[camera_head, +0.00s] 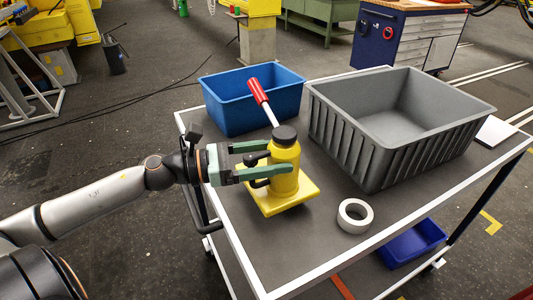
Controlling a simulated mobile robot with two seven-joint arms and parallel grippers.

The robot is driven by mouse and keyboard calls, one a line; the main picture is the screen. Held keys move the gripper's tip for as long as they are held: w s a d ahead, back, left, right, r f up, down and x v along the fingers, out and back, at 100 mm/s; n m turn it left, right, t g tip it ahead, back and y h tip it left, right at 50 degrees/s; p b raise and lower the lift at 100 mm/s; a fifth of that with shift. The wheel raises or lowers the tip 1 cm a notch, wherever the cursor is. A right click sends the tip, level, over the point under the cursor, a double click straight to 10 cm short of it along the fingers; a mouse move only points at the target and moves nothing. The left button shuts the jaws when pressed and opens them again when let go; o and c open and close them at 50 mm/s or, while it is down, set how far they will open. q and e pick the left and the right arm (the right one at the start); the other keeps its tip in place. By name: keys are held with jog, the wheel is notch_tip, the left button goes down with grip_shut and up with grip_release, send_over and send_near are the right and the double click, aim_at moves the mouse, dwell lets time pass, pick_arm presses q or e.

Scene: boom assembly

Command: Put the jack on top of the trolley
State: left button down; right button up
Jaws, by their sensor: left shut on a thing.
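The yellow jack (285,172) is upright over the trolley's grey top, with a square yellow base, a dark cap and a red-handled lever (258,92) leaning up to the left. My left gripper (277,162) comes in from the left and is shut on the jack's body, one green finger on each side. The jack's base is at or just above the top of the trolley (330,239); I cannot tell whether it touches. My right gripper is not in view.
A blue bin (235,122) stands behind the jack and a large grey crate (372,165) stands to its right. A white tape roll (355,216) lies near the front edge. A dark blue bin (412,243) sits on the lower shelf.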

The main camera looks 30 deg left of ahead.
aim_at(268, 186)
pick_arm(q)
jog(key=shift+w+f, duration=0.4)
jog(key=shift+w, duration=0.15)
jog(key=shift+d+f, duration=0.1)
jog(key=shift+f, duration=1.2)
jog(key=shift+c, duration=1.7)
grip_release()
jog(key=shift+s+f, duration=0.1)
jog(key=shift+f, duration=0.4)
jog(key=o, duration=0.3)
jog(key=shift+o, duration=0.2)
jog(key=shift+r, duration=0.15)
jog(key=shift+s+a, duration=0.45)
jog(key=shift+s, duration=0.05)
jog(key=b+v, duration=0.1)
jog(key=v, duration=0.9)
jog(key=shift+s+a+b, duration=0.2)
jog(key=shift+a+b, duration=0.1)
